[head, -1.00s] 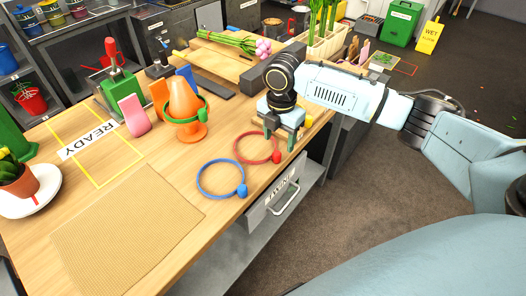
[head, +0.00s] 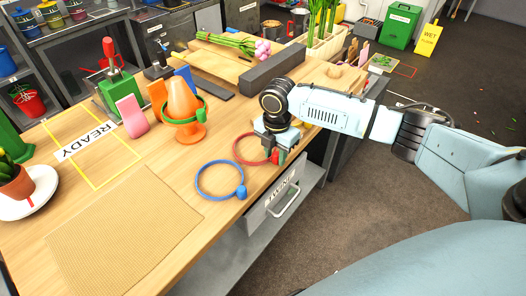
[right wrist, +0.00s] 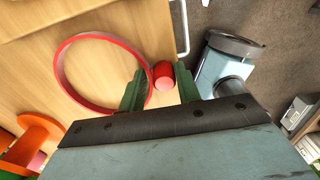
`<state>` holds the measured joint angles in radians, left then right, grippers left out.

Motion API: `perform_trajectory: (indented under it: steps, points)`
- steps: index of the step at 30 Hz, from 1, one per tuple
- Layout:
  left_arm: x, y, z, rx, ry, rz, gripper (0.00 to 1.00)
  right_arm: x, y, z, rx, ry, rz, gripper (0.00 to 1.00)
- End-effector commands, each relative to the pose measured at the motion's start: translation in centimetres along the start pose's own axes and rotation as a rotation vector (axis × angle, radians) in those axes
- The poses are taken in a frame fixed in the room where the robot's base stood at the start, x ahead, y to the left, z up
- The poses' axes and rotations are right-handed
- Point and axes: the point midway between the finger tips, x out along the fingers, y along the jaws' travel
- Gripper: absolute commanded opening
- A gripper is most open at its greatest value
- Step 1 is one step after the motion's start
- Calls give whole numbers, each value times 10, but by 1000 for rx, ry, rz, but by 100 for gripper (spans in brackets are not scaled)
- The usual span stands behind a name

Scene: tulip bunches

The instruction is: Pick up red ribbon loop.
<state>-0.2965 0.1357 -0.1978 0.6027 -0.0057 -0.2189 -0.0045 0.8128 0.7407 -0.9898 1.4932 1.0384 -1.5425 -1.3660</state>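The red ribbon loop (head: 235,152) lies flat near the table's front edge, with a small red bead at its right end. It also shows in the right wrist view (right wrist: 60,70), with its bead (right wrist: 163,75) between my fingers. My right gripper (head: 280,152) is low over the loop's right end and partly hides it in the head view. Its fingers (right wrist: 160,88) are open, one on each side of the bead, with gaps visible. One finger overlaps the ring's edge in the picture; I cannot tell if it touches. My left gripper is not in view.
A blue loop (head: 199,182) lies just left of the red one. An orange stand with a cone and green loop (head: 185,107) is behind. A dark grey block (head: 262,72) lies behind my right arm. A woven mat (head: 125,235) covers the front left; a drawer handle (head: 284,201) juts below the edge.

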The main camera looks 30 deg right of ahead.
Motion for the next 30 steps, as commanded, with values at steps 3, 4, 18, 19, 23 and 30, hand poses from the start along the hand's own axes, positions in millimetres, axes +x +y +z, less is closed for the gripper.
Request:
perform_trajectory:
  steps: [3, 4, 18, 19, 23, 30]
  points:
    - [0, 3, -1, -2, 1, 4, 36, 0, 0, 0, 0, 0, 0, 17]
    - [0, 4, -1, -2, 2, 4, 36, 0, 0, 0, 0, 0, 0, 13]
    - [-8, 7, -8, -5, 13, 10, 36, -31, 1, 1, 0, -1, 4, 10]
    - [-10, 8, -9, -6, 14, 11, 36, -38, 1, 1, 1, -1, 4, 10]
    - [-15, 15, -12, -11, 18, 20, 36, -65, 1, 0, 0, 0, 4, 10]
    - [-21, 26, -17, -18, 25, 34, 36, -97, 1, 0, 2, 1, 1, 10]
